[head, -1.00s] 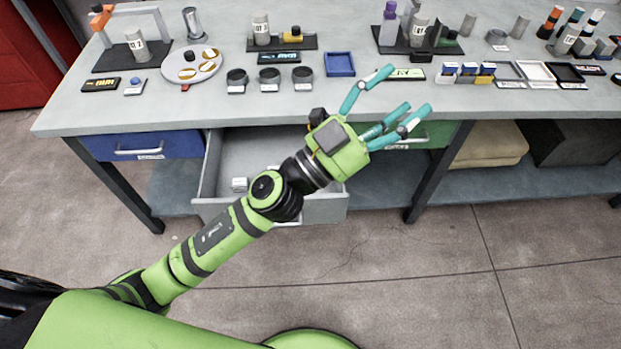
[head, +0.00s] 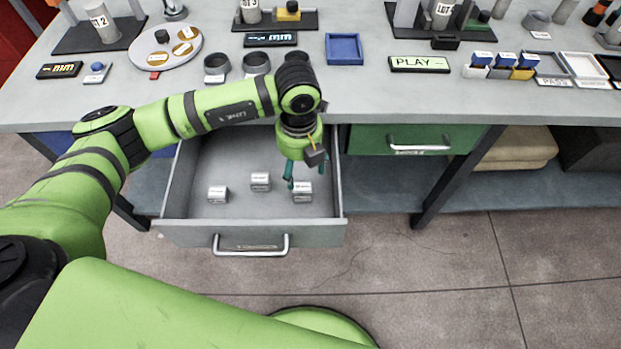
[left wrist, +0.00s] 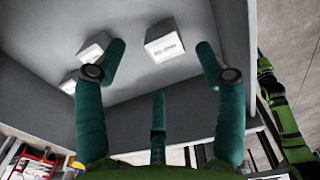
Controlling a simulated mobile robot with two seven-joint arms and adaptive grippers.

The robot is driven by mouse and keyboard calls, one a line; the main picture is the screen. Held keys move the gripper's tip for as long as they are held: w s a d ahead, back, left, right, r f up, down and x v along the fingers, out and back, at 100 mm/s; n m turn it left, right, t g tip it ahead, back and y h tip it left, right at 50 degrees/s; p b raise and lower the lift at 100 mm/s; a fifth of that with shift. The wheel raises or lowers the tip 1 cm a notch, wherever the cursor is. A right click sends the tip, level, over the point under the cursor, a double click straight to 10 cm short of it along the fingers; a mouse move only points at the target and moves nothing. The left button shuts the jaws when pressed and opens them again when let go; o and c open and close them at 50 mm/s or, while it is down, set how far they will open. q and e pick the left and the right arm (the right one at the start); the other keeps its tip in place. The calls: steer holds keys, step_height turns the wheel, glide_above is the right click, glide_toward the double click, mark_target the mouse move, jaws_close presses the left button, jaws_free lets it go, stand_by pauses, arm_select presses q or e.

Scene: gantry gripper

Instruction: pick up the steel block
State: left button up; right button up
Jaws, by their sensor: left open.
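Three small grey blocks with white labels lie apart in the open grey drawer: a left block (head: 217,195), a middle block (head: 260,182) and a right block (head: 302,192). The labels are too small to read, so I cannot tell which is steel. My left gripper (head: 295,180) points down into the drawer at the right block, its teal fingers partly covering it. In the left wrist view the gripper (left wrist: 160,62) is open and empty, with one block (left wrist: 164,42) beyond and between the spread fingertips. My right gripper is not in view.
The drawer (head: 190,228) is pulled out below the bench top, its walls close around my left gripper. The right wall is nearest. A shut green drawer (head: 420,140) is to the right. Rings, a blue tray (head: 344,48) and a round plate (head: 166,46) stand on the bench.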

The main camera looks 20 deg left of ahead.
mark_target(302, 187)
arm_select(q)
steer(key=shift+f, duration=0.6)
steer(key=f, duration=0.2)
steer(key=shift+s+d+f, duration=0.1)
steer(key=shift+s+f, duration=0.2)
steer(key=shift+f, duration=0.1)
steer(key=f, duration=0.3)
steer(key=shift+s+d+f, duration=0.1)
steer(key=shift+s+f, duration=0.15)
steer(key=shift+s, duration=0.05)
steer(key=shift+f, duration=0.25)
jaws_close()
steer(key=shift+w, duration=0.1)
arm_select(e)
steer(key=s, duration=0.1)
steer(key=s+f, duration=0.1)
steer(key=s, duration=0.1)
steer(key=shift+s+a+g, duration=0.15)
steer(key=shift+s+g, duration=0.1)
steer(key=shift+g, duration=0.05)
